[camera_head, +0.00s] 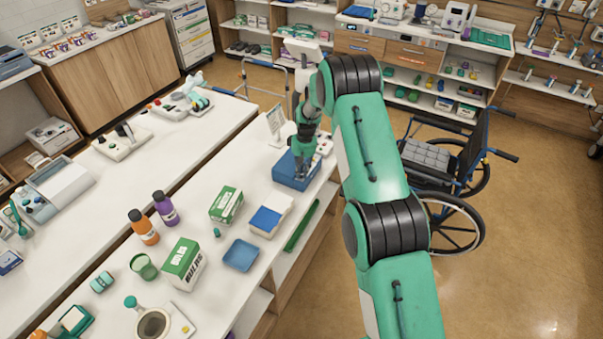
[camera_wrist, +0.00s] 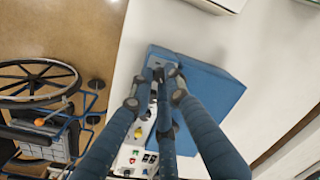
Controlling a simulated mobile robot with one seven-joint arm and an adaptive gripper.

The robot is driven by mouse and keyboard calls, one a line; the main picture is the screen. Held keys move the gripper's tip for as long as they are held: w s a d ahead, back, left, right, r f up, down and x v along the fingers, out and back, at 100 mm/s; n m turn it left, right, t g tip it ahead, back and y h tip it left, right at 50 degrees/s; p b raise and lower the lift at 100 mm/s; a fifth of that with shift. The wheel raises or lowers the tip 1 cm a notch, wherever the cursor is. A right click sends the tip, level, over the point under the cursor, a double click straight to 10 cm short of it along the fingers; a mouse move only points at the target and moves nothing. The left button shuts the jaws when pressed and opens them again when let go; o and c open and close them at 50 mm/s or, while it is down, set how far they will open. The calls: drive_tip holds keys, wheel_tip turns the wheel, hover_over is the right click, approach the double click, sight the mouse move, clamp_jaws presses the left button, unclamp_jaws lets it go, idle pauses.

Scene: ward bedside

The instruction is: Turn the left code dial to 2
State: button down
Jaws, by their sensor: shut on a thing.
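A blue box (camera_head: 290,181) stands on the white bench near its right edge, and it also shows in the wrist view (camera_wrist: 213,88). A narrow grey panel (camera_wrist: 156,62) runs along one side of the box. My gripper (camera_head: 302,174) points down onto this panel side. In the wrist view its fingers (camera_wrist: 165,78) close together at the panel, shut on a small dial there. The fingers hide most of the dial and its marks, so I cannot read its number. I cannot see the other dials clearly.
A white device with coloured buttons (camera_wrist: 140,150) stands close beside the box. A white upright stand (camera_head: 276,125) is behind it. A carton (camera_head: 226,205) and a blue-topped box (camera_head: 266,219) are to the left. A wheelchair (camera_head: 445,165) is on the floor to the right.

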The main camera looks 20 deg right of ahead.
drive_tip(key=shift+w+r+m, duration=0.1)
drive_tip(key=shift+w+m, duration=0.05)
drive_tip(key=shift+m, duration=0.35)
drive_tip(key=c, duration=2)
unclamp_jaws()
drive_tip(key=r, duration=0.8)
drive_tip(key=d+r, duration=0.1)
drive_tip(key=r, duration=0.3)
